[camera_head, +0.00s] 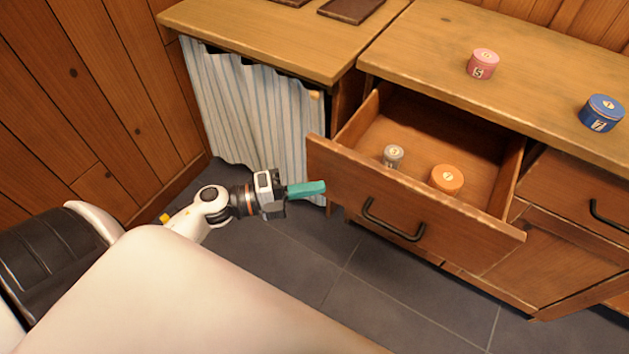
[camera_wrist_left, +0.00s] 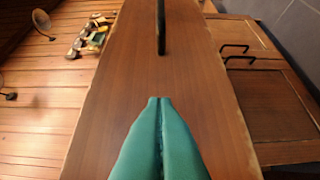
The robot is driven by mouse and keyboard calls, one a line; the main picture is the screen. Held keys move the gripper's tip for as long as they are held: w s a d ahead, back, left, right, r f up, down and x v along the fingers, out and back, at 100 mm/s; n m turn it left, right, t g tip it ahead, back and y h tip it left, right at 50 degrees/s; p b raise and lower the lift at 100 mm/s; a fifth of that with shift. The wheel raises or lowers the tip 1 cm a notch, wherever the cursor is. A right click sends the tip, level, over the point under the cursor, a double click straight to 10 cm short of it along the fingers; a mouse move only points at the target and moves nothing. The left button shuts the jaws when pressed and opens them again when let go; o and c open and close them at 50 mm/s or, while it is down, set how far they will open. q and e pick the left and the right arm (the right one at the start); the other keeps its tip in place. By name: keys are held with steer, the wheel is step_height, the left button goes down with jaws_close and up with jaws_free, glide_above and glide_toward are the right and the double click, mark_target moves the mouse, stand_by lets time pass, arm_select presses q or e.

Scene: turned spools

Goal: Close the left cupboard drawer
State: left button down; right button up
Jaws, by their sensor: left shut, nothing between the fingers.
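The left cupboard drawer (camera_head: 408,205) is pulled well out of the wooden cupboard in the head view. Its front has a dark bar handle (camera_head: 393,222). A small grey spool (camera_head: 393,156) and an orange spool (camera_head: 447,179) stand inside it. My left gripper (camera_head: 318,188) is shut and empty, its teal fingers close to the left end of the drawer front. In the left wrist view the shut fingers (camera_wrist_left: 160,100) point at the drawer front (camera_wrist_left: 185,85), with the handle (camera_wrist_left: 160,25) ahead of them. I cannot tell whether they touch. My right gripper is not in view.
A pink spool (camera_head: 482,64) and a blue spool (camera_head: 601,113) stand on the cupboard top (camera_head: 430,55). A shut drawer with a dark handle (camera_head: 608,216) is at the right. A striped curtain (camera_head: 255,112) hangs at the left. The dark tiled floor (camera_head: 370,300) in front is clear.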

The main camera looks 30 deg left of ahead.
arm_select(q)
steer(key=shift+w, duration=0.85)
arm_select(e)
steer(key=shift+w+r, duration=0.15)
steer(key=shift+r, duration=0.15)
